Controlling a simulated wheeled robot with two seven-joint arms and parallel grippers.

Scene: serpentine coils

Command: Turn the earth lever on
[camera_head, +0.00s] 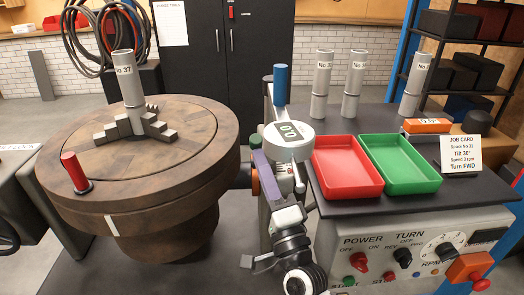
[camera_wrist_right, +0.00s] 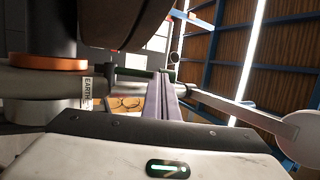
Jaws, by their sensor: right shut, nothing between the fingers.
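A white tag reading EARTH (camera_wrist_right: 87,92) is on a grey cylinder (camera_wrist_right: 40,82) at the left of the right wrist view. An orange ring (camera_wrist_right: 45,63) sits above it. A dark rod (camera_wrist_right: 130,73) lies level behind my fingers. I cannot tell for sure which part is the earth lever's handle. My right gripper (camera_head: 259,156) has purple fingers, shut and empty, just left of the round gauge reading 0.0 (camera_head: 289,130). In the right wrist view the fingers (camera_wrist_right: 163,76) pass close to the rod; contact is unclear. My left gripper is not in view.
A blue-handled upright lever (camera_head: 280,85) rises behind the gauge. The brown round table (camera_head: 200,150) with a red handle (camera_head: 74,170) stands left. Red (camera_head: 347,170) and green (camera_head: 400,165) trays and a control panel (camera_head: 420,250) stand right. A pale disc on a bar (camera_wrist_right: 302,135) is at the wrist view's right.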

